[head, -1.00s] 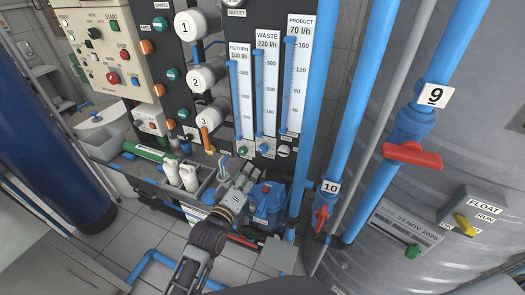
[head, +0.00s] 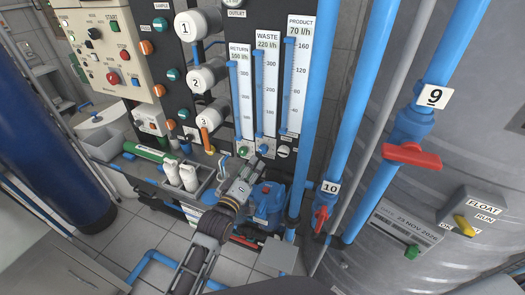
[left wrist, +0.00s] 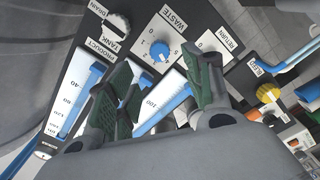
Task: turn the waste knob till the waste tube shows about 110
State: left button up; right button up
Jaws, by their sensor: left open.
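The blue waste knob (left wrist: 161,52) sits on a white numbered dial marked WASTE in the left wrist view. In the head view the knob (head: 263,149) is at the foot of the waste tube (head: 264,85), whose label reads 220 l/h. My left gripper (head: 250,170) is just below and in front of the knob. In the left wrist view its two green-padded fingers (left wrist: 158,64) are open, one on each side of the knob in the picture. They appear apart from the knob, with nothing between them. My right gripper is not in view.
The return tube (head: 240,100) and product tube (head: 296,75) flank the waste tube. A green return knob (head: 243,152) sits close on the left. A blue pump (head: 267,198) is below right, and blue pipes (head: 317,100) stand to the right.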

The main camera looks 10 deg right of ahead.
aim_at(262, 151)
pick_arm(q)
jog(key=shift+x, duration=5.2)
jog(key=c, duration=1.1)
jog(key=shift+o, duration=0.2)
